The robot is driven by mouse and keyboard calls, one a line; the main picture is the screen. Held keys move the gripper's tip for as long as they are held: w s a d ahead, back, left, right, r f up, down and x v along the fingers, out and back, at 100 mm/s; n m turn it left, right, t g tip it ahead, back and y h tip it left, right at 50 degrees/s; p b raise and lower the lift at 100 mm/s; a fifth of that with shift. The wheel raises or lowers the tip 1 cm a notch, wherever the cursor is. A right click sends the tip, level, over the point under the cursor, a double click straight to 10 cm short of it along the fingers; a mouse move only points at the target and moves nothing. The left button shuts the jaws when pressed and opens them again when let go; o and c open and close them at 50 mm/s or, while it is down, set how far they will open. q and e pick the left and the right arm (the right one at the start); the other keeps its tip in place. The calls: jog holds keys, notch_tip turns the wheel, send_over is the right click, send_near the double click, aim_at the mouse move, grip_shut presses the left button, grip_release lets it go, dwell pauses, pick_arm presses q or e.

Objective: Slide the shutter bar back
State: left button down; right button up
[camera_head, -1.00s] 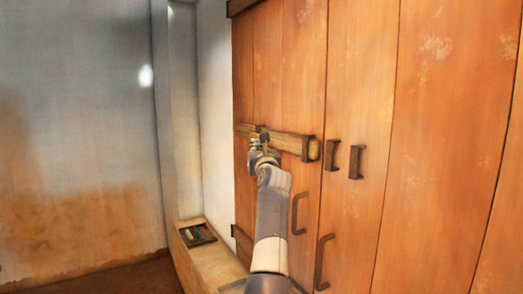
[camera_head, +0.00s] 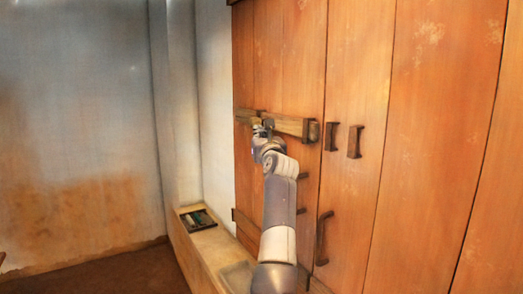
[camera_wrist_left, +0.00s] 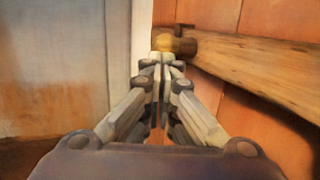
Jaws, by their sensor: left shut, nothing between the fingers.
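The shutter bar (camera_head: 288,124) is a wooden bar lying level across the left of the orange shutters. Its right end (camera_head: 315,131) shows just past a dark bracket, short of the dark keepers on the neighbouring board. My left gripper (camera_head: 262,127) is in front of the bar's left half and hides part of it. In the left wrist view the fingers (camera_wrist_left: 161,62) are together and empty. My right gripper is out of view.
Two dark keepers (camera_head: 331,136) (camera_head: 354,141) stand right of the bar. A dark pull handle (camera_head: 322,238) is lower on the shutters. A pale ledge (camera_head: 210,246) with a small dark tray (camera_head: 198,219) runs along the wall at left. Floor at left is clear.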

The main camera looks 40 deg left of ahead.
pick_arm(q)
jog(key=b+v, duration=0.3)
jog(key=v, duration=0.5)
jog(key=shift+d+f, duration=0.15)
jog(key=shift+d, duration=0.15)
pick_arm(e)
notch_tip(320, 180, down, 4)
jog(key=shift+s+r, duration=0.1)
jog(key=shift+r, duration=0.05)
